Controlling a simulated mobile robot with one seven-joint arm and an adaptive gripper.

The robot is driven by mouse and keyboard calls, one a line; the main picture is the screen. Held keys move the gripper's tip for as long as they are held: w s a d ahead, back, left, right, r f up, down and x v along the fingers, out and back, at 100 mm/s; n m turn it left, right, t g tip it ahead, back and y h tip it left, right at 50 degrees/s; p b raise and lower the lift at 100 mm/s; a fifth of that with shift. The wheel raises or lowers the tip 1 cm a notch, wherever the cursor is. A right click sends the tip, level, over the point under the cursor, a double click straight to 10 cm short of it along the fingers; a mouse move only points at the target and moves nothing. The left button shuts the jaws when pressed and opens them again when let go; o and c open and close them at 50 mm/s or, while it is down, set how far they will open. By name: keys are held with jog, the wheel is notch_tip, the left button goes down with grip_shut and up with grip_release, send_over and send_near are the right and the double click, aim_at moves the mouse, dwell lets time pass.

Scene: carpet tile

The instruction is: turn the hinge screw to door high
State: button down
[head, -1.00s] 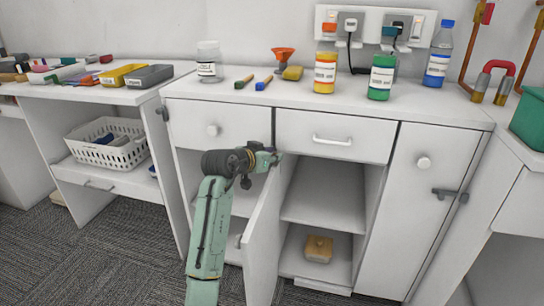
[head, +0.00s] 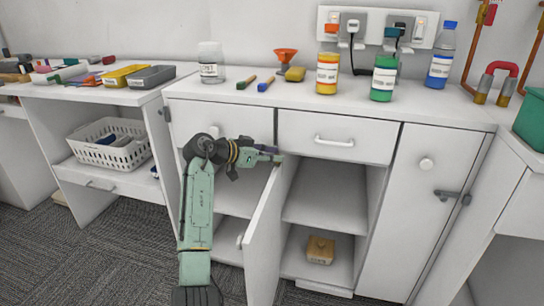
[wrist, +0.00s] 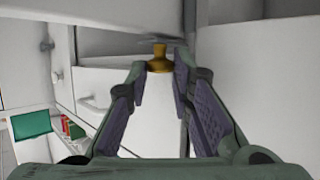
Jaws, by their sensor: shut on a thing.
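The hinge screw (wrist: 158,60) is a small brass-coloured knob near the top middle of the wrist view. It sits between my two fingertips. My gripper (wrist: 160,68) is shut on it, with a purple-grey pad on each side. In the head view my gripper (head: 277,157) is at the top of the open white cabinet door (head: 263,240), just under the drawer row. The screw is hidden there by the gripper. The door stands swung out toward me.
The worktop above holds a yellow bottle (head: 327,74), a green bottle (head: 383,78), a jar (head: 211,62) and an orange funnel (head: 285,56). A wooden block (head: 320,250) lies in the open cabinet. A white basket (head: 108,142) is on the left shelf.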

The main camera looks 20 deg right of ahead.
jog(key=c, duration=1.5)
grip_release()
jog(key=shift+o, duration=0.2)
